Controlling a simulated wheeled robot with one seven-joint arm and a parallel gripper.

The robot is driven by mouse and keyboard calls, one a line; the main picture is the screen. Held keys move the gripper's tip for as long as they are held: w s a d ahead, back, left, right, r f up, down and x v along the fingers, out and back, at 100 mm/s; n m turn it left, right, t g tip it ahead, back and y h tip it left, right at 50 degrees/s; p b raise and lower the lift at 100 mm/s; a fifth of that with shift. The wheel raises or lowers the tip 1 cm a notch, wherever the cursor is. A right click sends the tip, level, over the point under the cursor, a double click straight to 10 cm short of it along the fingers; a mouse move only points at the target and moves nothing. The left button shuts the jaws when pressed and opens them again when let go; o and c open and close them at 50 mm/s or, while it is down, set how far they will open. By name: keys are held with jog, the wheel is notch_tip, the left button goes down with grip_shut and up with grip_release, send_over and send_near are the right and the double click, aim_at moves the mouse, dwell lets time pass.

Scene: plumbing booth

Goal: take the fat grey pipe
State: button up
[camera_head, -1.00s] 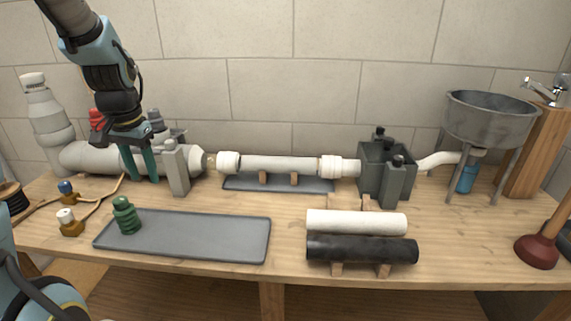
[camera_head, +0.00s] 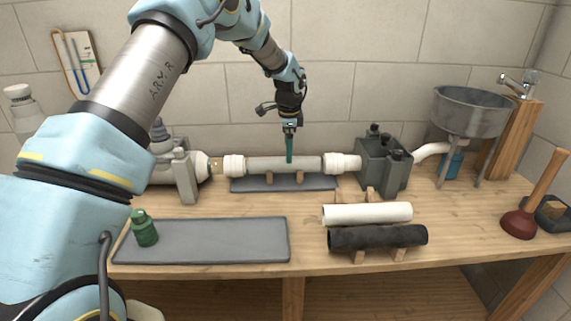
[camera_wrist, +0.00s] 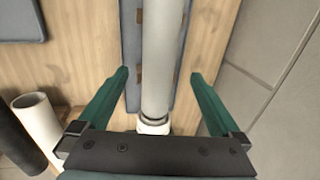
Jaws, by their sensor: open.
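The fat grey pipe (camera_head: 262,164), pale grey, lies level between two white collars, the left collar (camera_head: 234,165) and the right collar (camera_head: 341,163), in the line along the wall. It rests over small wooden blocks (camera_head: 271,178). My gripper (camera_head: 289,160) is over the middle of this pipe, pointing down, with a green finger in front of it. In the wrist view my open gripper (camera_wrist: 160,74) has one finger on each side of the grey pipe (camera_wrist: 160,50), with gaps at both sides. One collar (camera_wrist: 153,126) shows below. How low the fingertips reach is hard to tell.
A white pipe (camera_head: 367,213) and a black pipe (camera_head: 378,236) lie on wooden supports in front. A dark grey box (camera_head: 384,166) stands right of the line. A grey tray (camera_head: 225,242) holds a green fitting (camera_head: 145,228). A plunger (camera_head: 519,222) stands at right.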

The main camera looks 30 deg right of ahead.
aim_at(284, 165)
jog(key=shift+w+d+f+p, duration=0.15)
jog(key=shift+f+p, duration=0.5)
jog(key=shift+f, duration=0.85)
jog(key=shift+w+d+f+p, duration=0.1)
jog(key=shift+w+f+p, duration=0.15)
jog(key=shift+f+p, duration=0.8)
jog(key=shift+f+b, duration=0.4)
jog(key=shift+b, duration=0.05)
jog(key=shift+c, duration=0.2)
jog(key=c, duration=1.4)
jog(key=shift+c, duration=0.4)
jog(key=shift+r, duration=0.15)
